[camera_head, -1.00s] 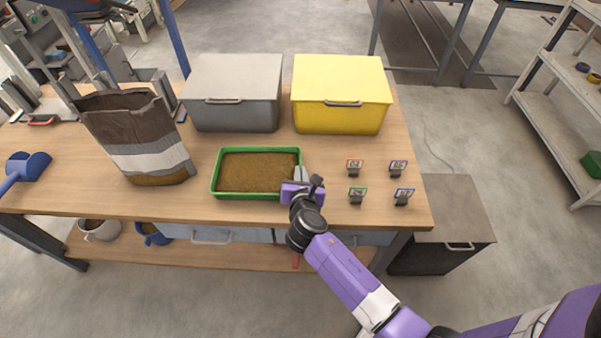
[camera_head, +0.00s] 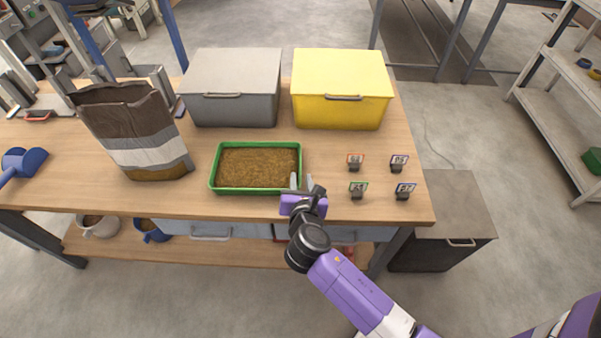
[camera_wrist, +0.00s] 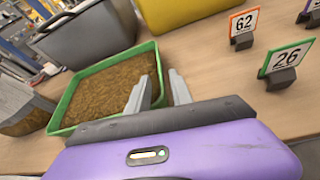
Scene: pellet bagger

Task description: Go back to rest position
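My gripper (camera_head: 301,182) is at the front edge of the wooden table, by the right front corner of a green tray (camera_head: 256,190) filled with brown pellets. In the wrist view my gripper (camera_wrist: 160,92) shows two grey fingers with a gap between them and nothing held. The fingers point toward the right side of the tray (camera_wrist: 66,104); I cannot tell whether they touch it.
A grey box (camera_head: 233,88) and a yellow box (camera_head: 341,90) stand behind the tray. An open paper bag (camera_head: 135,132) and a blue scoop (camera_head: 22,163) are left. Small number tags (camera_head: 357,190) stand right. A dark cabinet (camera_head: 440,225) is beside the table.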

